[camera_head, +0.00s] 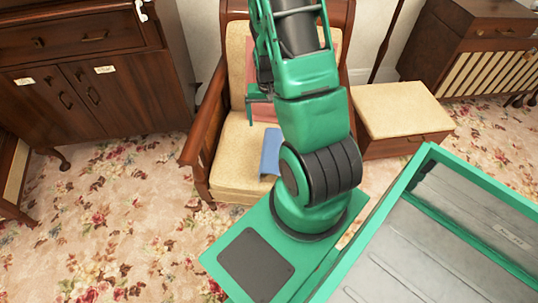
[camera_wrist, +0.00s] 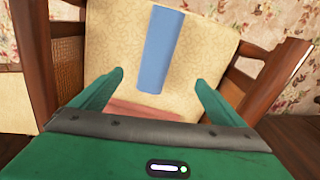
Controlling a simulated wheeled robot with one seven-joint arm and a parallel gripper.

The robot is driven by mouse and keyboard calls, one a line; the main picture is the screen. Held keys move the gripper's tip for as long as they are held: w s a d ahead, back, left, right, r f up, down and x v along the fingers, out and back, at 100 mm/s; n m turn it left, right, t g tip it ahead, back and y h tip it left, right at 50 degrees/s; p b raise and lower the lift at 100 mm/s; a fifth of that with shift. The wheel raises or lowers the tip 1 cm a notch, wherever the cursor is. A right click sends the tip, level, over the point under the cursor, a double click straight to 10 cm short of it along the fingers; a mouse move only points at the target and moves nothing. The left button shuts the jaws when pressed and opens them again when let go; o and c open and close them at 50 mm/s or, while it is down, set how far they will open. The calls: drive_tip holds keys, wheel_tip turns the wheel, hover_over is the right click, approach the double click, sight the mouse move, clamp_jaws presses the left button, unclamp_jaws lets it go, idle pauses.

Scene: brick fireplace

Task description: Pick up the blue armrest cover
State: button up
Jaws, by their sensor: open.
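The blue armrest cover (camera_head: 270,152) is a flat strip lying on the cream seat cushion (camera_head: 235,165) of a wooden armchair. My arm partly hides its right side in the head view. In the wrist view the blue cover (camera_wrist: 163,50) runs lengthwise down the cushion, its lower end between and just ahead of my fingertips. My gripper (camera_wrist: 159,78) is open, with nothing between its fingers. In the head view my gripper (camera_head: 260,97) is above the seat near the backrest, apart from the cover.
Wooden armrests (camera_head: 205,115) rise beside the seat. A pinkish cloth (camera_head: 262,108) lies toward the backrest, partly hidden. A cream-topped wooden stool (camera_head: 400,110) stands to the right, a dark cabinet (camera_head: 85,80) to the left. Floral carpet (camera_head: 110,210) is clear in front.

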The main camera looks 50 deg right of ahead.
drive_tip(key=m, duration=0.1)
hover_over(271, 150)
wheel_tip(271, 150, down, 13)
drive_tip(key=shift+w+f, duration=0.1)
drive_tip(key=shift+f, duration=2.6)
drive_tip(key=shift+w+d+f, duration=0.1)
drive_tip(key=shift+d+f, duration=0.1)
drive_tip(key=shift+f, duration=1.1)
drive_tip(key=shift+w+d+f, duration=0.1)
drive_tip(key=shift+d+f, duration=0.1)
drive_tip(key=shift+f, duration=1.05)
drive_tip(key=c, duration=1.2)
